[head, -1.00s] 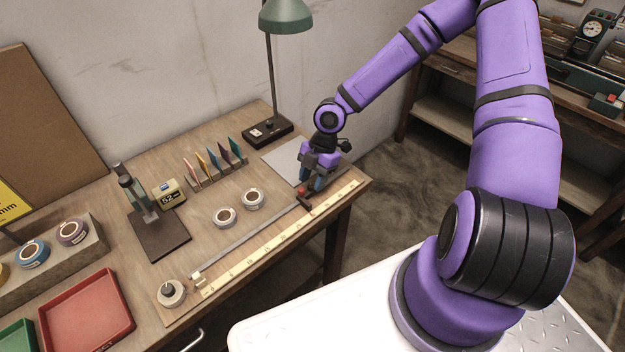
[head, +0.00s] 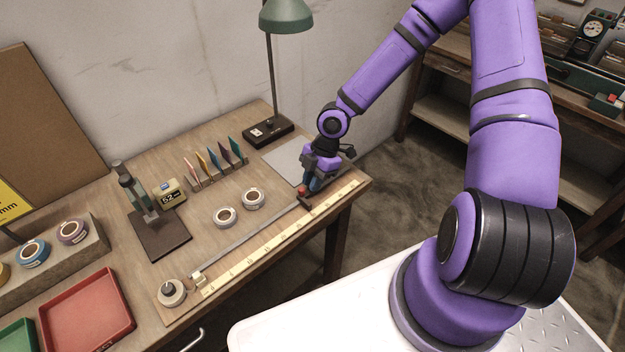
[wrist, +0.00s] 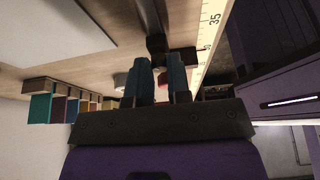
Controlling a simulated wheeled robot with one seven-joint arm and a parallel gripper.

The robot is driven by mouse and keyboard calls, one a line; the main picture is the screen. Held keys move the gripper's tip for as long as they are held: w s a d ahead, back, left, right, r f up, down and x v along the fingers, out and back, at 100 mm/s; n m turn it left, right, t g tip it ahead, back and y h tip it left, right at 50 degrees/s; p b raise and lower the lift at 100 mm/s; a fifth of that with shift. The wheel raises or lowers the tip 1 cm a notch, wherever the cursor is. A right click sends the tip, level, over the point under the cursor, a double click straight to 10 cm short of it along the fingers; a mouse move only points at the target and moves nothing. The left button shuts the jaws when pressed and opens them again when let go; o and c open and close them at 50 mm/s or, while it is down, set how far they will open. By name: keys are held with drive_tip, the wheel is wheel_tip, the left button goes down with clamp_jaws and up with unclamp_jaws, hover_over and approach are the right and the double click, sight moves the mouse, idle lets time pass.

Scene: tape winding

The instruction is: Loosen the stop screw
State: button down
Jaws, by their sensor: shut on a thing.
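The ruled rail (head: 250,232) runs along the front of the wooden bench. A dark stop (head: 306,202) sits near its right end, with a small red stop screw (head: 302,191) on top. My gripper (head: 311,187) points down at the stop, its blue-grey fingers closed in on the screw. In the wrist view my gripper (wrist: 162,62) has its two fingers a small gap apart, in front of the dark stop (wrist: 157,44). The fingers largely hide what lies between them.
A grey plate (head: 284,158) and a lamp base (head: 268,131) lie behind my gripper. Coloured cards (head: 213,165) stand in a rack to the left. Two tape rolls (head: 252,198) lie between rack and rail. The bench's right edge is close.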

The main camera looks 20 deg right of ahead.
drive_tip(key=shift+s+m+t, duration=0.1)
drive_tip(key=shift+m+t, duration=0.5)
drive_tip(key=shift+m, duration=0.8)
drive_tip(key=c, duration=1.1)
unclamp_jaws()
drive_tip(key=shift+v, duration=5.4)
drive_tip(key=shift+d, duration=0.1)
